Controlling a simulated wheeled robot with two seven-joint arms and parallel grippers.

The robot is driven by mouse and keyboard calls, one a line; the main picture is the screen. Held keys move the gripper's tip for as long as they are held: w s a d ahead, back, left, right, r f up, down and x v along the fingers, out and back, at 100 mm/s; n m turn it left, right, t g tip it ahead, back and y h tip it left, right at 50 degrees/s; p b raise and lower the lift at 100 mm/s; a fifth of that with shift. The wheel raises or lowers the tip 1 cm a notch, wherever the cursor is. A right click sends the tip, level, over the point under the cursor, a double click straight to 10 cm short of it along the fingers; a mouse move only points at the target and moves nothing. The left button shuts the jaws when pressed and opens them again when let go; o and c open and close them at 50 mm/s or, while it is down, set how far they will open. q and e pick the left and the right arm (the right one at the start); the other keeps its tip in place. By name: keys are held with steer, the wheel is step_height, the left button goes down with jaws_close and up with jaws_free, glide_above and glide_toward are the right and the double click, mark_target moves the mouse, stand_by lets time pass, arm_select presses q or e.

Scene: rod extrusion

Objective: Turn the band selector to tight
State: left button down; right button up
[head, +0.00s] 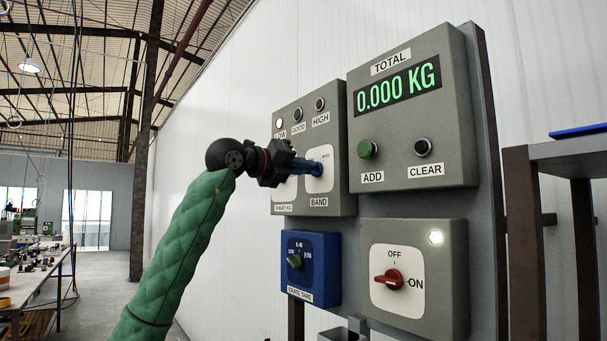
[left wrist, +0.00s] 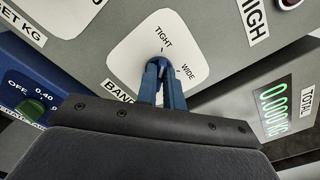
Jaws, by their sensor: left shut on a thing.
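The band selector's white plate (head: 323,184) is on the grey upper-left box, above the label BAND. In the left wrist view the plate (left wrist: 128,58) carries the words TIGHT (left wrist: 164,37) and WIDE (left wrist: 188,72). My left gripper (head: 318,169) reaches it from the left, its blue fingers at the plate's middle. In the left wrist view the fingers (left wrist: 162,66) are shut on the selector knob. The fingers hide most of the knob, so I cannot tell which word it points at. My right gripper is not in view.
The TOTAL display (head: 398,91) reads 0.000 KG, above ADD (head: 367,149) and CLEAR (head: 422,147) buttons. Below are the blue crate tare box (head: 311,284) and the red ON/OFF switch (head: 389,280). The LOW lamp (head: 280,122) looks lit. A shelf (head: 570,150) stands at right.

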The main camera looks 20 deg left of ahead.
arm_select(q)
steer(key=shift+a+r+n+b, duration=0.15)
steer(key=shift+n+b, duration=0.15)
steer(key=shift+n, duration=0.4)
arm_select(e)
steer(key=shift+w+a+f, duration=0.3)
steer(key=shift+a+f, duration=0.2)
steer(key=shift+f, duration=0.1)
arm_select(q)
steer(key=c, duration=1.5)
jaws_free()
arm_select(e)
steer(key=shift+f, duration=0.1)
